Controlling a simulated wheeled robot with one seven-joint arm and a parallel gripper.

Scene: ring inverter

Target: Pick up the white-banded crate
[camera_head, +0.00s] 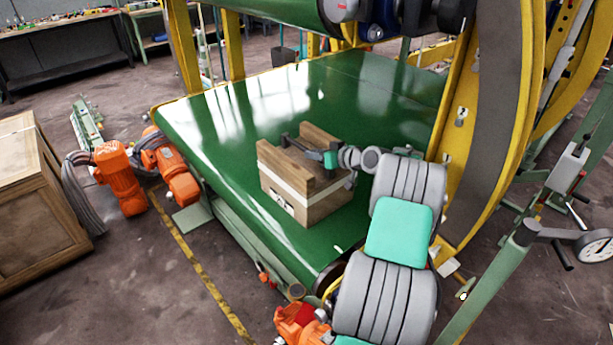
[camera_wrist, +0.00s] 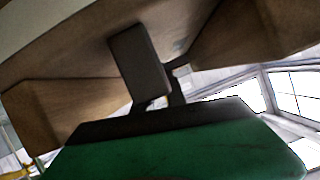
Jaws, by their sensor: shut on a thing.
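The white-banded crate (camera_head: 291,192) is a brown wooden box with a white band around its sides and raised boards along its top. It is on the green conveyor belt, near the belt's front edge; I cannot tell whether its underside touches the belt. My gripper (camera_head: 303,148) reaches in from the right over the crate's top and is shut on it. In the wrist view, a dark finger (camera_wrist: 140,62) lies against the crate's wood (camera_wrist: 75,110). The exact contact of the other finger is hidden.
The green belt (camera_head: 230,120) is clear to the left of and behind the crate. A yellow curved ring frame (camera_head: 490,130) rises close on the right. Orange motors (camera_head: 120,178) stand left of the belt, by a large wooden box (camera_head: 35,205).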

